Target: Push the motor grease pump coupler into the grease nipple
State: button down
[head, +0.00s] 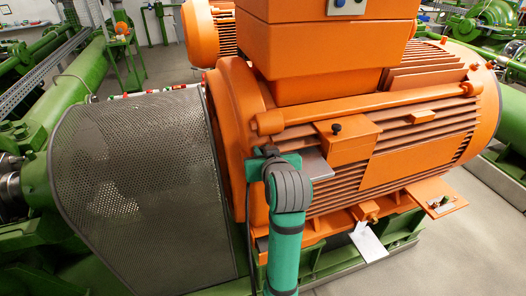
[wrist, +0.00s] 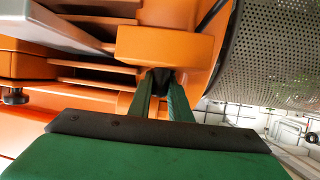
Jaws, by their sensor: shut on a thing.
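The large orange motor (head: 400,120) fills the middle and right of the head view. My green arm reaches up to its near side, and its wrist hides my fingertips there. In the wrist view my gripper (wrist: 162,82) has two green fingers shut on a small dark thing, apparently the grease pump coupler (wrist: 159,76). Only a little of it shows between the fingers. The fingertips are close to an orange block (wrist: 165,45) on the motor. I cannot make out the grease nipple, nor whether the coupler touches it.
A perforated metal guard (head: 140,190) stands left of the motor, and shows at the right of the wrist view (wrist: 275,50). Orange cooling fins (wrist: 90,75) are left of my fingers. A black hose (head: 249,215) hangs beside my arm. A white tag (head: 368,241) hangs low on the motor.

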dwell(0.4)
jog(key=c, duration=1.6)
grip_release()
jog(key=shift+w, duration=0.1)
jog(key=shift+o, duration=0.2)
jog(key=shift+s+d, duration=0.1)
jog(key=shift+s, duration=0.1)
jog(key=v, duration=1)
jog(key=shift+s+r, duration=0.2)
jog(key=shift+s, duration=0.05)
